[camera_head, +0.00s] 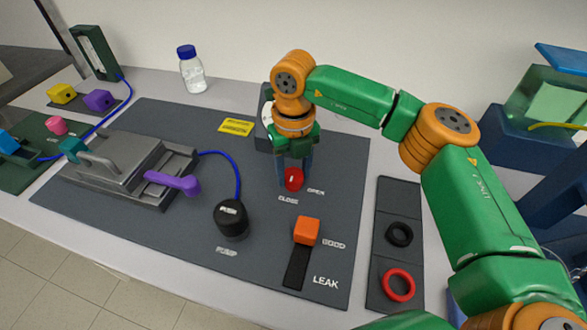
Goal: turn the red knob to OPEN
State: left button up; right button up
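The red knob (293,179) stands on the dark grey mat, with a small white mark on its top. The label CLOSE (288,200) is just in front of it and the label OPEN (315,191) is to its right. My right gripper (294,172) reaches down from above, with one finger on each side of the knob. Whether the fingers touch the knob or stand slightly apart from it cannot be told. The knob's far side is hidden by the gripper. My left gripper is not in view.
A black pump button (232,220) and an orange block on a dark slot (306,231) are in front of the knob. A metal clamp rig (130,165) with a purple handle is at left. A round gauge (267,113) stands behind my gripper. A side tray (396,205) holds black and red rings.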

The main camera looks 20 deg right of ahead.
grip_shut()
jog(key=n, duration=0.4)
jog(key=shift+b, duration=0.4)
jog(key=n, duration=0.4)
jog(key=shift+w+n, duration=0.1)
jog(key=shift+n, duration=0.2)
jog(key=n, duration=0.4)
jog(key=shift+n, duration=2.7)
jog(key=o, duration=0.8)
grip_release()
